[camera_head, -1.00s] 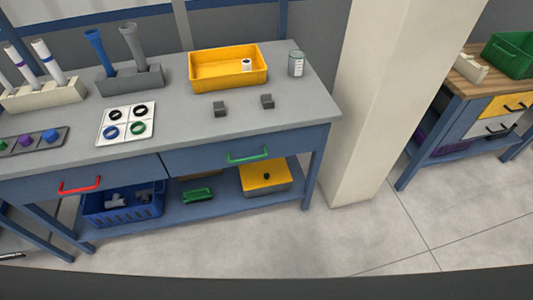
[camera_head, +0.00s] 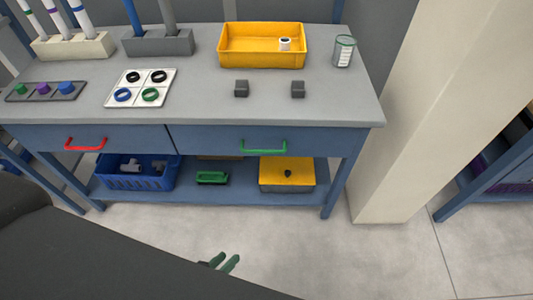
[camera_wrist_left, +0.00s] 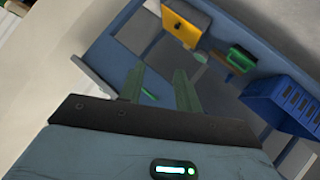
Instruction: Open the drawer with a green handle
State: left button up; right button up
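The drawer with the green handle (camera_head: 263,147) is the right-hand one under the grey workbench top. Its blue front (camera_head: 215,140) sits flush with the bench, so the drawer is shut. My left gripper (camera_head: 223,262) is in front of the bench, low in the head view, apart from the handle, with my dark arm coming in from the left. The left wrist view shows its two green fingers (camera_wrist_left: 158,70) spread, with nothing held. A small green bar, seemingly the handle (camera_wrist_left: 149,94), shows between them. My right gripper is not in view.
A second drawer with a red handle (camera_head: 85,144) is at left. The lower shelf holds a blue crate (camera_head: 135,178), a green item (camera_head: 212,178) and a yellow-lidded box (camera_head: 287,175). A cream pillar (camera_head: 430,120) stands at right. The floor in front is clear.

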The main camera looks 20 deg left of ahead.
pick_arm(q)
jog(key=w+f+n+t+b, duration=0.2)
jog(key=w+n+t+b, duration=0.4)
jog(key=w, duration=0.8)
jog(key=n+t+y+b, duration=0.1)
jog(key=n+t+b, duration=0.1)
jog(key=n+b, duration=0.45)
send_near(261, 152)
jog(key=f+x, duration=0.1)
jog(key=x, duration=0.6)
jog(key=b+x, duration=0.1)
jog(key=x, duration=0.2)
jog(key=shift+w+r, duration=0.3)
grip_shut()
